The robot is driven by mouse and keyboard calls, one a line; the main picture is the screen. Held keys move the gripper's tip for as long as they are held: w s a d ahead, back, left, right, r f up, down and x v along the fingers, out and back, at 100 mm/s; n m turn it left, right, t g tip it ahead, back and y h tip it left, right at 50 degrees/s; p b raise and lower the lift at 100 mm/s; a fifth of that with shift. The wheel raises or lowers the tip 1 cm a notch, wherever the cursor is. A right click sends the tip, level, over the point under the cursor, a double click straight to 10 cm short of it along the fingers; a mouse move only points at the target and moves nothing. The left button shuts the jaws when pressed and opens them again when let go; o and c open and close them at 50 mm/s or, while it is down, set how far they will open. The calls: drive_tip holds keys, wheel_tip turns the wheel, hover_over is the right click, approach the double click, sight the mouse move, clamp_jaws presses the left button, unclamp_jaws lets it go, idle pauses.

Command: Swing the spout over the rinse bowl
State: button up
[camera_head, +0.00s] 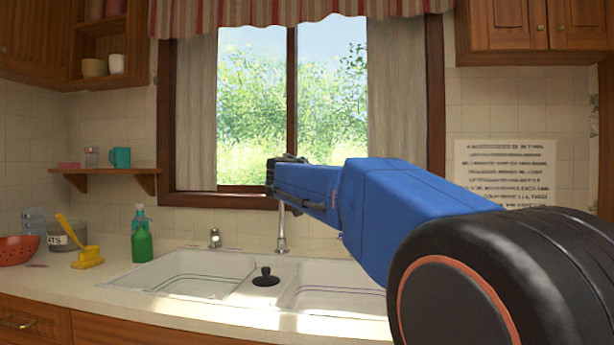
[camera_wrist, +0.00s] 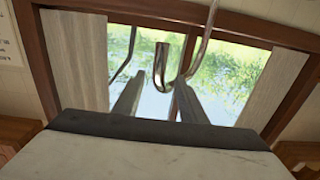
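The chrome tap (camera_head: 282,228) stands behind the sink between its two bowls. Its upper part is hidden by my gripper (camera_head: 280,178) in the head view. In the wrist view, which looks upside down, the curved spout (camera_wrist: 162,68) shows between the two fingers of my gripper (camera_wrist: 160,82). The fingers are apart, and I cannot tell whether they touch the spout. The left bowl (camera_head: 190,272) has a green line and the right bowl (camera_head: 325,298) has a purple line. Nothing shown marks which is the rinse bowl.
A black plunger-like stopper (camera_head: 266,277) stands on the divider between the bowls. A small chrome fitting (camera_head: 215,238) is left of the tap. A green bottle (camera_head: 141,240), a yellow brush (camera_head: 88,258) and a red colander (camera_head: 17,250) are on the left counter. A window is behind.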

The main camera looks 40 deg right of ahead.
drive_tip(key=v, duration=0.6)
